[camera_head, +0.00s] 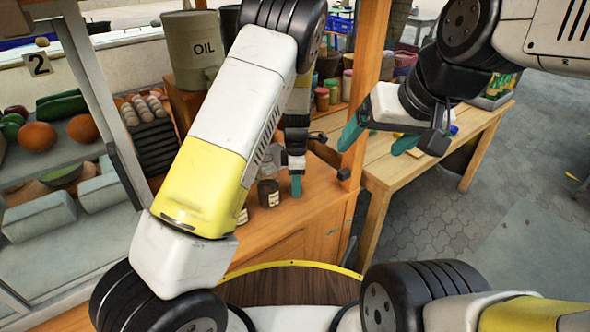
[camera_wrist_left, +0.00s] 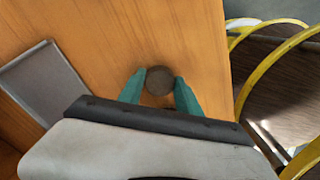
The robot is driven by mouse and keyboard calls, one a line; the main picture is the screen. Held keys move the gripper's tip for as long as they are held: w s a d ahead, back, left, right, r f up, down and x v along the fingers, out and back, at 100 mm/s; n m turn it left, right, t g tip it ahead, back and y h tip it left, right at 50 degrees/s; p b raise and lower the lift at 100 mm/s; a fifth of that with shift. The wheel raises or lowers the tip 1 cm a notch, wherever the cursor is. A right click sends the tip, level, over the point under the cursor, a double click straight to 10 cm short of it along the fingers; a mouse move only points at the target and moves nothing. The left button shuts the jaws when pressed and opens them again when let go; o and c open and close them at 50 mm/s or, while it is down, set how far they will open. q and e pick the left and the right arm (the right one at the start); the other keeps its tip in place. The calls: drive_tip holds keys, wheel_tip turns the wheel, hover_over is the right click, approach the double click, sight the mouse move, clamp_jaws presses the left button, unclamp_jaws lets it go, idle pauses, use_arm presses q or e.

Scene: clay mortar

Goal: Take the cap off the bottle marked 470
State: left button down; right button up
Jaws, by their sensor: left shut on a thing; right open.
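My left gripper (camera_head: 296,186) points down at the wooden counter. In the left wrist view its teal fingers (camera_wrist_left: 160,88) are shut on a dark round cap (camera_wrist_left: 159,79), seen from above. I cannot tell whether a bottle is under this cap. In the head view a small dark bottle (camera_head: 268,192) with a white label stands just left of the left fingertips. Another labelled bottle (camera_head: 243,215) is mostly hidden behind my left arm. The label numbers are too small to read. My right gripper (camera_head: 379,138) is open and empty, above the lighter table.
The wooden counter (camera_head: 318,205) has bare room right of the bottles. A grey tray (camera_wrist_left: 45,82) lies on it in the left wrist view. A wooden post (camera_head: 366,85) rises between counter and the lighter table (camera_head: 480,125).

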use_arm(q)
drive_tip(key=shift+f, duration=0.2)
drive_tip(key=c, duration=0.8)
unclamp_jaws()
drive_tip(key=shift+c, duration=0.2)
drive_tip(key=shift+r, duration=0.1)
